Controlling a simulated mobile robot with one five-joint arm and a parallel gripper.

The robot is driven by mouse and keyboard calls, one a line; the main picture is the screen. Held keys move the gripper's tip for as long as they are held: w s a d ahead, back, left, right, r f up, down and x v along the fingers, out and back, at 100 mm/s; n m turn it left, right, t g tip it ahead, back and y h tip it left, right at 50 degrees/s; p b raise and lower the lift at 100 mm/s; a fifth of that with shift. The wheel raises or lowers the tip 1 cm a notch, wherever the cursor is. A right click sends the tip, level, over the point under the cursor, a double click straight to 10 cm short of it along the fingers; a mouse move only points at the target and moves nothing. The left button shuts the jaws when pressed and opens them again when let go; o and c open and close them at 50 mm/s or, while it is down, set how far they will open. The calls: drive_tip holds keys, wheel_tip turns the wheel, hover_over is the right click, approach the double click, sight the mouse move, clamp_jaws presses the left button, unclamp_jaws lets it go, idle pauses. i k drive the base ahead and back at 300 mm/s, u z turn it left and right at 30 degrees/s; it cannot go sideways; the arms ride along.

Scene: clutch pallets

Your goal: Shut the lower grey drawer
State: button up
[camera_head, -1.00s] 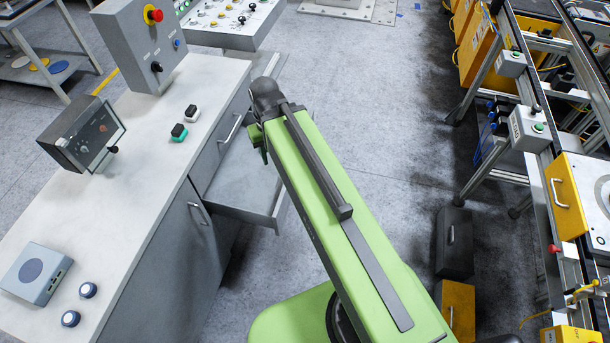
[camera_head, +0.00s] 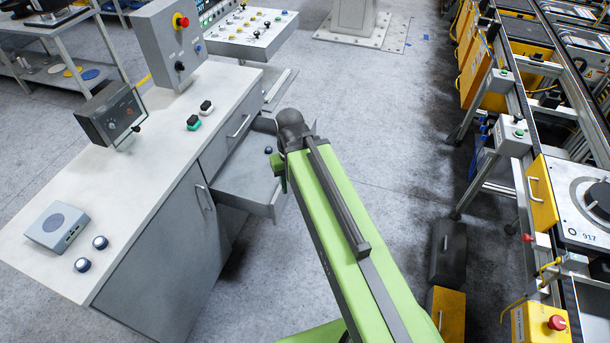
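The lower grey drawer (camera_head: 232,182) is pulled out from the grey cabinet under the white worktop, on the left of the head view. A small dark blue round object shows inside it (camera_head: 268,150). Above it is a grey drawer front with a silver handle (camera_head: 238,127), which looks closed. My green arm reaches up from the bottom, and its dark end joint stands just right of the open drawer, covering part of its right side.
The worktop (camera_head: 150,160) carries a control box (camera_head: 110,112), small buttons and a grey device (camera_head: 58,227). A cabinet door with a handle (camera_head: 170,255) is left of the drawer. Conveyor frames (camera_head: 545,180) and a dark box (camera_head: 448,250) stand right. The floor between is clear.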

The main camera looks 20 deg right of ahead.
sight(246, 181)
drive_tip(key=z, duration=0.2)
drive_tip(key=i, duration=0.5)
drive_tip(key=z, duration=0.35)
drive_tip(key=k, duration=1.15)
drive_tip(key=u, duration=0.55)
drive_tip(key=i, duration=1.5)
drive_tip(key=u, duration=0.7)
